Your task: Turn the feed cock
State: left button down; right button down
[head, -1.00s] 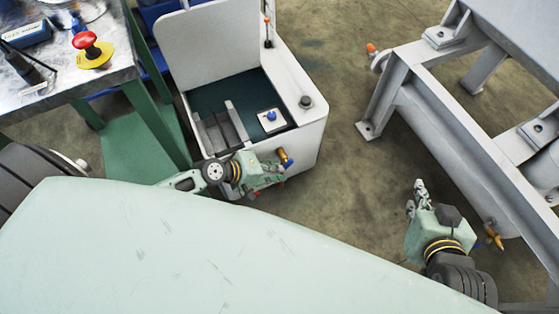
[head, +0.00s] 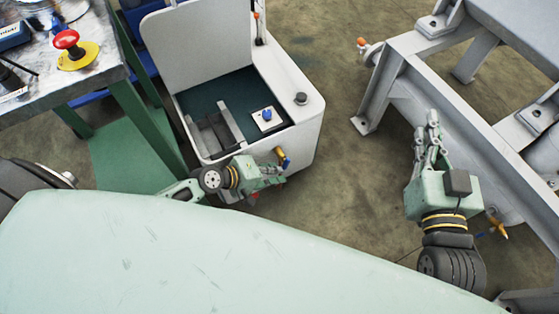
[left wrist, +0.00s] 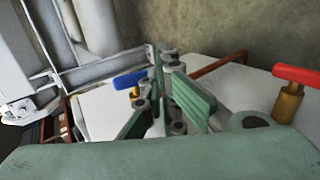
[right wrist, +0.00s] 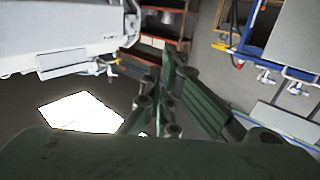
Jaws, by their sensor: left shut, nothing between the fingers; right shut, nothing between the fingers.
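A cock with a brass body and blue handle (head: 282,157) sticks out of the front of the white cabinet. Its blue handle (left wrist: 130,79) shows left of the fingers in the left wrist view. A second cock, with a brass body and red handle (left wrist: 298,75), stands at the right there. I cannot tell which is the feed cock. My left gripper (head: 276,175) is shut and empty, close beside the blue-handled cock; contact cannot be told. Another brass cock (head: 497,229) is near my right wrist.
The white cabinet (head: 308,140) has a raised lid (head: 195,50) and a blue knob (head: 267,114) inside. A green-legged bench with a red button (head: 66,40) is at left. The grey frame (head: 440,120) fills the right. Floor between cabinet and frame is clear.

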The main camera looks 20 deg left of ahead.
pick_arm(q)
jog(key=shift+d+f, duration=0.1)
jog(key=shift+f, duration=0.1)
pick_arm(e)
jog(key=shift+a+r+t+y, duration=0.15)
jog(key=shift+r+t, duration=0.1)
jog(key=shift+r, duration=0.3)
jog(key=shift+a+r+t+y, duration=0.15)
jog(key=shift+r+t, duration=0.1)
jog(key=shift+r, duration=0.3)
pick_arm(q)
jog(key=shift+w, duration=0.1)
pick_arm(e)
jog(key=shift+d, duration=0.1)
pick_arm(q)
jog(key=shift+w+d+r+p, duration=0.35)
jog(key=shift+w+d+p, duration=0.1)
jog(key=shift+w, duration=0.1)
pick_arm(e)
jog(key=shift+s+d+f+g+h, duration=0.15)
jog(key=shift+f+g, duration=0.3)
jog(key=shift+f, duration=0.45)
jog(key=shift+d+f+g+h, duration=0.2)
jog(key=shift+f+g, duration=0.3)
jog(key=shift+f, duration=0.35)
jog(key=shift+s+d+f+g+h, duration=0.15)
jog(key=shift+f+g, duration=0.3)
jog(key=shift+f, duration=0.45)
